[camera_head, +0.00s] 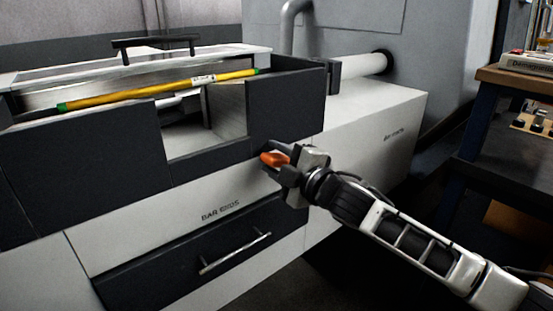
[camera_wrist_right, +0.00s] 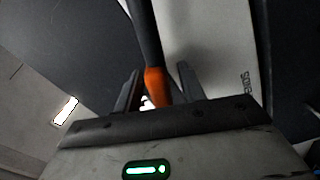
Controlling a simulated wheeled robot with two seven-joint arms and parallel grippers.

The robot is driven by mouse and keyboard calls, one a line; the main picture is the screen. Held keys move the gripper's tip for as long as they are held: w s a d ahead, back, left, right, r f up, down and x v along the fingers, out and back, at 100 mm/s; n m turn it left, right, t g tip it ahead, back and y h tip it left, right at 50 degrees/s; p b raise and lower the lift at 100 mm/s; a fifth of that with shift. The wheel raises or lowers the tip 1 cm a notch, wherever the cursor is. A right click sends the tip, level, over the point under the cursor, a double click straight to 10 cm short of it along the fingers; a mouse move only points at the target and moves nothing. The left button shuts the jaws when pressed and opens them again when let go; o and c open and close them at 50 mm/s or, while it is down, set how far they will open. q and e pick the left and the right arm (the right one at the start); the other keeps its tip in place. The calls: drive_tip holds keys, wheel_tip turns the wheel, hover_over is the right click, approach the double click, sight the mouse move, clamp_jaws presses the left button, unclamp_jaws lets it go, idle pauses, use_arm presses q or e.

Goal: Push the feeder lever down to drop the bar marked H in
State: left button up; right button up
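The feeder lever is a dark rod with an orange grip (camera_head: 275,158), at the front of the bar feeder (camera_head: 285,105). My right gripper (camera_head: 278,160) is at this grip. In the right wrist view, the orange grip (camera_wrist_right: 156,86) sits between the two fingers of my right gripper (camera_wrist_right: 160,85), with a narrow gap visible on each side, so it looks open around the grip. A yellow bar (camera_head: 130,94) with green ends lies slantwise along the top of the feeder. It has a white label, too small to read. My left gripper is not in view.
A drawer (camera_head: 200,255) with a metal handle and the text "BAR ENDS" above it is below the feeder. A white tube (camera_head: 360,65) runs from the feeder into the grey machine (camera_head: 400,35). A workbench (camera_head: 510,78) stands at the right.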

clamp_jaws()
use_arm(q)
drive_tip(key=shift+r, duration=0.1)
use_arm(e)
drive_tip(key=shift+f, duration=0.1)
